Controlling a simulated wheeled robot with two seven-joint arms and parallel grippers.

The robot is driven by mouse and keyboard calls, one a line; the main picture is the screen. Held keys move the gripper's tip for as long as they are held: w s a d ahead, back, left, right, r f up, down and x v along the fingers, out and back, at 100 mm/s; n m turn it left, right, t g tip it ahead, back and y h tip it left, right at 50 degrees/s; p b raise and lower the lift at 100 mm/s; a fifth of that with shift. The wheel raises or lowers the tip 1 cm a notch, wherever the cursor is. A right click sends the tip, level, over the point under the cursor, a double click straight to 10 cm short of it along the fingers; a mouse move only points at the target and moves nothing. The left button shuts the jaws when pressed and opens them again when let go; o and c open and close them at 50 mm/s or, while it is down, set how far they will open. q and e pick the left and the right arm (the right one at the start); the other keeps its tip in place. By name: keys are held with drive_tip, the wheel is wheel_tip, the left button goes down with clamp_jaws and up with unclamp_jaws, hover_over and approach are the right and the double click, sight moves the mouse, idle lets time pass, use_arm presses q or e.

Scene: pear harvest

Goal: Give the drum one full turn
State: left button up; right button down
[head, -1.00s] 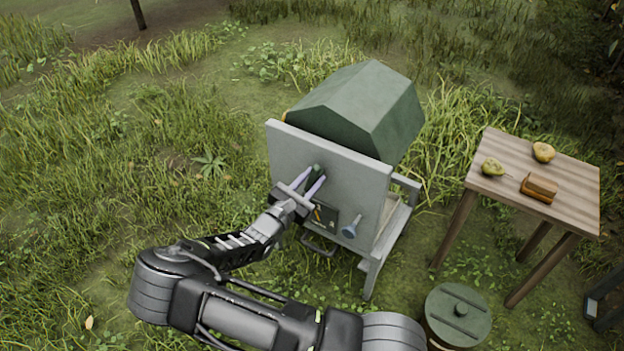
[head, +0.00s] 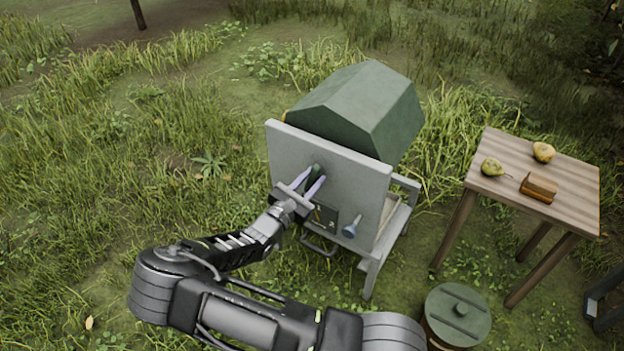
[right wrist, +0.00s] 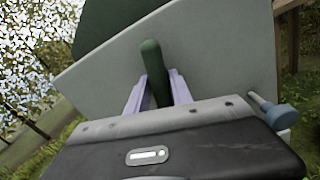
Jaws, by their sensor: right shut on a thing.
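The green, many-sided drum (head: 365,110) sits on a grey stand behind a flat grey front panel (head: 350,180). My right gripper (head: 314,184) is in front of the panel, shut on a dark green handle (head: 316,170). In the right wrist view the handle (right wrist: 151,65) stands up between the two pale fingers, in front of the panel (right wrist: 220,60). Part of the drum (right wrist: 105,20) shows behind the panel there. My left gripper is not in view.
A blue-grey knob (head: 350,230) sticks out at the panel's lower right. Grass lies open at left.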

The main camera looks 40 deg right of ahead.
drive_tip(key=m, duration=0.4)
drive_tip(key=shift+m, duration=0.8)
drive_tip(key=m, duration=0.5)
drive_tip(key=shift+m, duration=0.3)
